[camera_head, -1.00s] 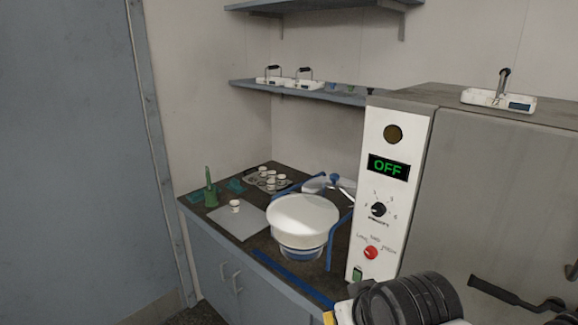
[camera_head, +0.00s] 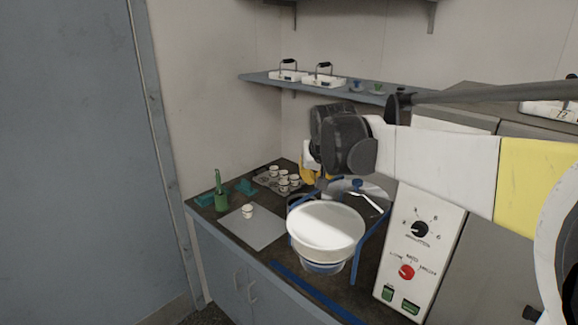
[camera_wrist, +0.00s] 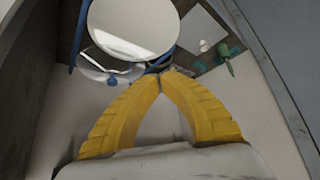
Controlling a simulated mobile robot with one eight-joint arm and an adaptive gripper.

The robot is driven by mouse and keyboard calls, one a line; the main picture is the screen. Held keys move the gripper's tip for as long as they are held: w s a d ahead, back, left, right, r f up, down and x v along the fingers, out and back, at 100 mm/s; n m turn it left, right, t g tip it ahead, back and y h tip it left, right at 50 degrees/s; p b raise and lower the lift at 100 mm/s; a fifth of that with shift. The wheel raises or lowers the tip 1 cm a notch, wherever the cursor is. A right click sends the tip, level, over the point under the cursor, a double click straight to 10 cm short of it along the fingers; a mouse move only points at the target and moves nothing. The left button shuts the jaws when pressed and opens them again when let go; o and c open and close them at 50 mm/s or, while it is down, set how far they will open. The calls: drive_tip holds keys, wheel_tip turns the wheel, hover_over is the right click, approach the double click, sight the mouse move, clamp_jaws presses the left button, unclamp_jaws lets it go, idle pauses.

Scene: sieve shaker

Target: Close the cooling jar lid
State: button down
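The cooling jar (camera_head: 325,229) is a wide white bowl shape over a clear, blue-tinted base, on the dark counter. In the wrist view its pale round top (camera_wrist: 133,25) is at the top left. A clear round lid (camera_head: 342,188) with a blue knob stands behind and right of the jar, beside a blue frame; it also shows in the wrist view (camera_wrist: 96,62). My gripper (camera_head: 309,180) is above the counter behind the jar, partly hidden by my arm. Its yellow fingers (camera_wrist: 162,75) meet at the tips in the wrist view, with nothing between them.
A grey mat (camera_head: 258,230) with a small white cup (camera_head: 248,211) lies left of the jar. A tray of several cups (camera_head: 270,179) and a green brush (camera_head: 219,192) stand behind. A white control panel (camera_head: 419,255) stands close on the right; a shelf (camera_head: 262,78) runs above.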

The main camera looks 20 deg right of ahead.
drive_tip(key=w+d+f+m+h, duration=0.1)
drive_tip(key=w+d+f, duration=0.1)
drive_tip(key=w+d, duration=0.3)
drive_tip(key=w+d+f+m+p, duration=0.1)
drive_tip(key=w+d, duration=0.4)
drive_tip(key=d, duration=0.9)
drive_tip(key=w+d+f+m+h+p, duration=0.1)
drive_tip(key=w+d+f, duration=0.3)
drive_tip(key=d, duration=0.5)
drive_tip(key=shift+w+d+m+g+h, duration=0.15)
drive_tip(key=shift+w+m+g, duration=0.1)
drive_tip(key=shift+w, duration=0.15)
drive_tip(key=shift+w+d+m+g+h, duration=0.1)
drive_tip(key=shift+w+m+g+h, duration=0.05)
drive_tip(key=shift+w+m, duration=0.15)
drive_tip(key=b+x, duration=0.2)
drive_tip(key=x, duration=0.7)
drive_tip(key=shift+w+f, duration=0.15)
drive_tip(key=shift+f+b, duration=0.3)
drive_tip(key=shift+b, duration=0.1)
drive_tip(key=shift+s+a+b, duration=0.6)
drive_tip(key=shift+s+a, duration=0.6)
drive_tip(key=shift+s, duration=0.2)
